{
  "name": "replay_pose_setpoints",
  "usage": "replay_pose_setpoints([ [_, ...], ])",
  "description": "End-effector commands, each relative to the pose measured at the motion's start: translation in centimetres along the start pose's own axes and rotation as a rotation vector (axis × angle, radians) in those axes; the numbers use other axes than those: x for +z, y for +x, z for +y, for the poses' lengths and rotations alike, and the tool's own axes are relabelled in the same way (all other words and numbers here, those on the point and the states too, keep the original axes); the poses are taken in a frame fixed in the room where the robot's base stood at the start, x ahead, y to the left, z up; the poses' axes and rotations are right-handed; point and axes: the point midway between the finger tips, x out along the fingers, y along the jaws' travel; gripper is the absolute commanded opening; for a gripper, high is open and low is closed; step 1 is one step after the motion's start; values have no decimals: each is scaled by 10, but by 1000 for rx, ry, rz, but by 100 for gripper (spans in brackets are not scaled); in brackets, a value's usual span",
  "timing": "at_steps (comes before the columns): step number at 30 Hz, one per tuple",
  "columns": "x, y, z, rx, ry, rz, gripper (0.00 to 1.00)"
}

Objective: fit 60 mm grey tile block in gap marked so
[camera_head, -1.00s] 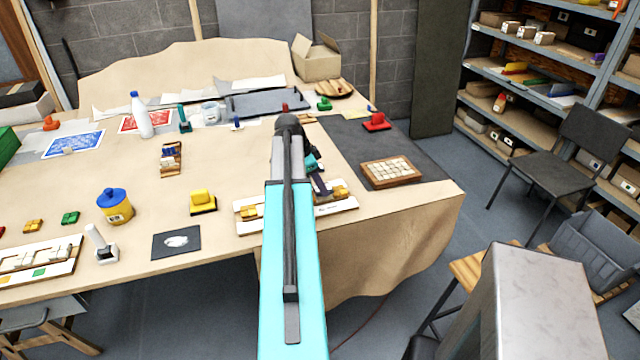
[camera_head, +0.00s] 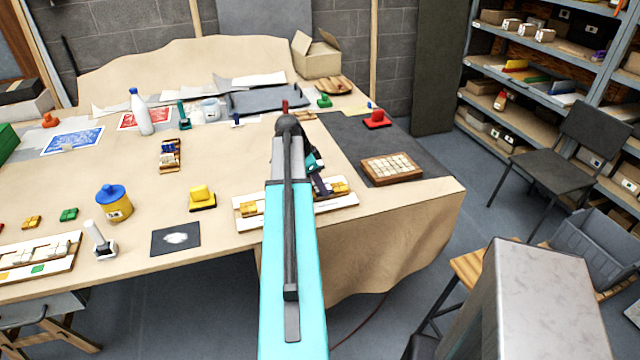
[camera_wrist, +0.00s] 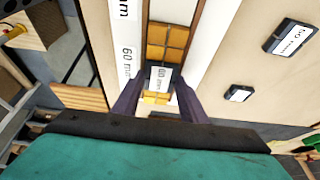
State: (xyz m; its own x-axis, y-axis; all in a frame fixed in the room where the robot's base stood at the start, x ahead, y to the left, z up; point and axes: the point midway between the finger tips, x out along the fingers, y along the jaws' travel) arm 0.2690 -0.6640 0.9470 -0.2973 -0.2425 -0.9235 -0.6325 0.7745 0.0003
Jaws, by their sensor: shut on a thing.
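My gripper (camera_wrist: 160,86) has its two dark purple fingers closed on the grey tile block (camera_wrist: 160,76), whose white label reads 60 mm. The block is between yellow tiles (camera_wrist: 166,40) beyond it and more yellow tiles nearer my wrist. White rails run on both sides, and the left one carries a 60 mm mark (camera_wrist: 127,62). I cannot tell whether the block is in the gap or just above it. In the head view my gripper (camera_head: 321,186) is over the white mosaic panel (camera_head: 290,215); my arm hides part of the panel, and the block is not clear.
In the wrist view a dark block labelled 50 mm (camera_wrist: 289,37) and another labelled block (camera_wrist: 238,93) lie right of the panel. A tray of pale tiles (camera_head: 392,169) stands to the right. A yellow block (camera_head: 202,198) and dark card (camera_head: 175,239) lie to the left.

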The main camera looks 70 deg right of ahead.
Motion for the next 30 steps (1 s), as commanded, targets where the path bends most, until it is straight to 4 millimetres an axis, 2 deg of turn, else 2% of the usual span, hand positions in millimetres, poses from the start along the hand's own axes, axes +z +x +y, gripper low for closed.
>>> replay_pose_setpoints([
  [4, 1, 3, 0, 0, 0, 0, 14],
  [5, 1, 3, 0, 0, 0, 0, 40],
  [9, 1, 2, 0, 0, 0, 0, 60],
  [20, 1, 1, 0, 0, 0, 0, 60],
  [30, 1, -19, -1, -2, 1, 1, 60],
])
